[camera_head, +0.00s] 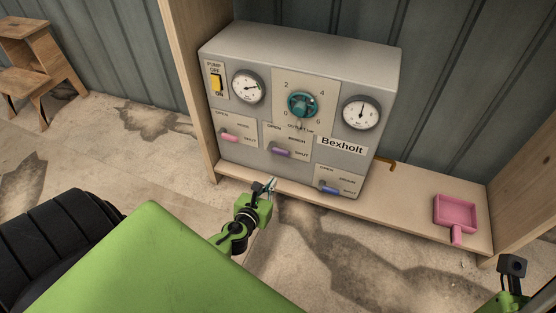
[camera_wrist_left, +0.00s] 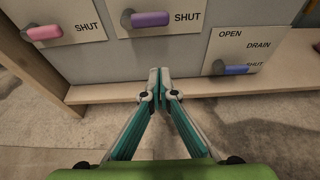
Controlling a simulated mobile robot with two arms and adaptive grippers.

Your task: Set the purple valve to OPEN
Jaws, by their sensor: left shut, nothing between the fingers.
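The purple valve (camera_head: 280,152) is a short lever low in the middle of the grey panel (camera_head: 300,48). Its handle points right, toward the SHUT label; OPEN is printed above its pivot. It also shows at the top of the left wrist view (camera_wrist_left: 151,19). My left gripper (camera_head: 271,184) is below and in front of the purple valve, apart from it. Its fingertips (camera_wrist_left: 160,74) are shut together with nothing between them. My right gripper (camera_head: 513,266) shows only partly at the lower right corner, far from the panel; its finger state is unclear.
A pink lever (camera_head: 230,136) is left of the purple one, and a blue lever (camera_head: 330,190) is lower right. A teal knob (camera_head: 302,104) sits above, between two gauges. A pink pan (camera_head: 455,213) lies on the wooden shelf (camera_head: 405,205). The panel stands on this shelf.

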